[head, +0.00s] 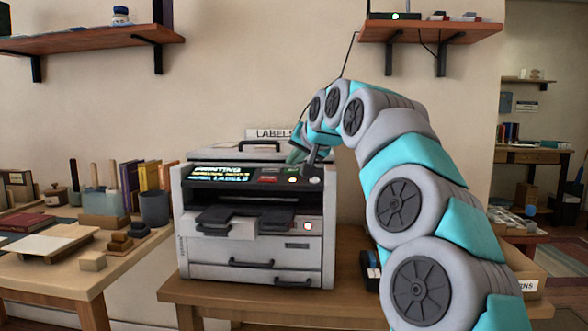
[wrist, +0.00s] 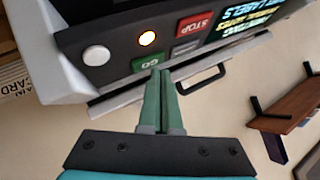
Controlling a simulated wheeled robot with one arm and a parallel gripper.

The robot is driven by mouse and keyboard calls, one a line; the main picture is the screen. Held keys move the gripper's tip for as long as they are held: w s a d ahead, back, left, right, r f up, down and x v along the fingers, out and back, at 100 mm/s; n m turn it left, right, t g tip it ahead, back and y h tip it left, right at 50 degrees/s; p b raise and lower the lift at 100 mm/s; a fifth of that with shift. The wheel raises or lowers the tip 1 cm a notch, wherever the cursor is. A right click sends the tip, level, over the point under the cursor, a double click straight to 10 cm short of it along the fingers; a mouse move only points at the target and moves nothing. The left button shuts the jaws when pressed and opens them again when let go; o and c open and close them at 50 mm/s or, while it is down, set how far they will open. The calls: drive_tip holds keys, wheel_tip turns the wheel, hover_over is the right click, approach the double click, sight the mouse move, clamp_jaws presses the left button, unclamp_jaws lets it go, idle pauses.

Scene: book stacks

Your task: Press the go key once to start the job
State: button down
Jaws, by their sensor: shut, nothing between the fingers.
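The green go key (wrist: 147,65) is on the dark sloping panel of the printer, labelled GO, in the wrist view. My gripper (wrist: 160,73) is shut and empty, with its green fingertips over the edge of the go key; I cannot tell whether they touch it. The red stop key (wrist: 193,25) is beside it, and a lit lamp (wrist: 147,38) sits near both. The printer (head: 255,225) stands on a wooden table in the head view, where my gripper (head: 293,156) is above the panel's back edge. The printer's screen (head: 222,174) shows lit text about printing and labels.
A white knob (wrist: 96,55) is at the panel's end. A box marked LABELS (head: 272,133) is behind the printer. A bench (head: 95,270) with books and blocks is at left. Wall shelves (head: 85,40) hang above. A glowing red-ringed button (head: 307,226) is on the printer's front.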

drive_tip(key=shift+s+r, duration=0.1)
drive_tip(key=shift+r, duration=0.15)
drive_tip(key=shift+s+r+p, duration=0.3)
drive_tip(key=shift+r+p, duration=0.3)
drive_tip(key=shift+r, duration=0.3)
drive_tip(key=shift+s+r+p, duration=0.3)
drive_tip(key=shift+r+p, duration=0.25)
drive_tip(key=shift+r, duration=0.4)
drive_tip(key=shift+s+r+p, duration=0.3)
drive_tip(key=shift+r+p, duration=0.3)
drive_tip(key=shift+r, duration=0.3)
